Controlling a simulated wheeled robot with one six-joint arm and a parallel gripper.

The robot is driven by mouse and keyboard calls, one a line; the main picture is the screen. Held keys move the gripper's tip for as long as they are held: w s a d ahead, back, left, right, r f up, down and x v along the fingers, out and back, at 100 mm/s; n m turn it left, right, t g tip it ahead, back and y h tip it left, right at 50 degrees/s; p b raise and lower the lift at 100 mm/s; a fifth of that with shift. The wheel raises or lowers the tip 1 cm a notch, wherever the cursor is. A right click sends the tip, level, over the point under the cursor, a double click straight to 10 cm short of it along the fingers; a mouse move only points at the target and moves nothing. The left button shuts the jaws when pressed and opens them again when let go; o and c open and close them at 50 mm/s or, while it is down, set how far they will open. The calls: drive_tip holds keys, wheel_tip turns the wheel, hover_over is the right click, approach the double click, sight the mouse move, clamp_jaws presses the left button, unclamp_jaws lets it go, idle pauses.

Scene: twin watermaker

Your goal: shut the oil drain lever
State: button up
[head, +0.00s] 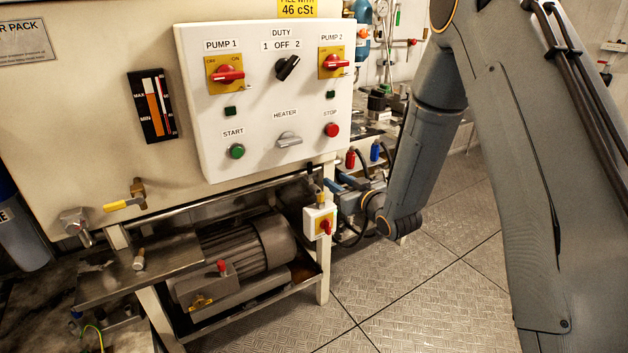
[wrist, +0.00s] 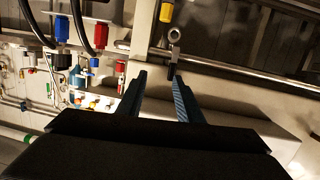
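A yellow-handled lever (head: 124,204) on a brass valve sits low on the left of the cream tank front in the head view. Its handle lies roughly level, pointing left. My gripper (head: 327,183) is far to its right, beside the tank's lower right corner, partly hidden by my arm. In the wrist view my gripper (wrist: 160,78) has its two blue fingers apart, with nothing between them. I cannot tell whether this is the same lever.
A white control panel (head: 262,150) juts out above. A small switch box (head: 320,222) is close below my gripper. A motor (head: 248,246) sits under the tank. Red (wrist: 99,36) and blue (wrist: 61,29) fittings with hoses are at left. The floor (head: 420,295) in front is clear.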

sight(310, 168)
drive_tip(key=shift+w+a+f+n+t+y, duration=0.1)
drive_tip(key=shift+w+a+n+t+y, duration=0.3)
drive_tip(key=shift+w+a, duration=1.35)
drive_tip(key=shift+w+a+f+t+y, duration=0.1)
drive_tip(key=shift+w+a+y, duration=0.6)
drive_tip(key=shift+w+a, duration=1.05)
drive_tip(key=shift+s, duration=0.2)
clamp_jaws()
drive_tip(key=shift+a, duration=0.2)
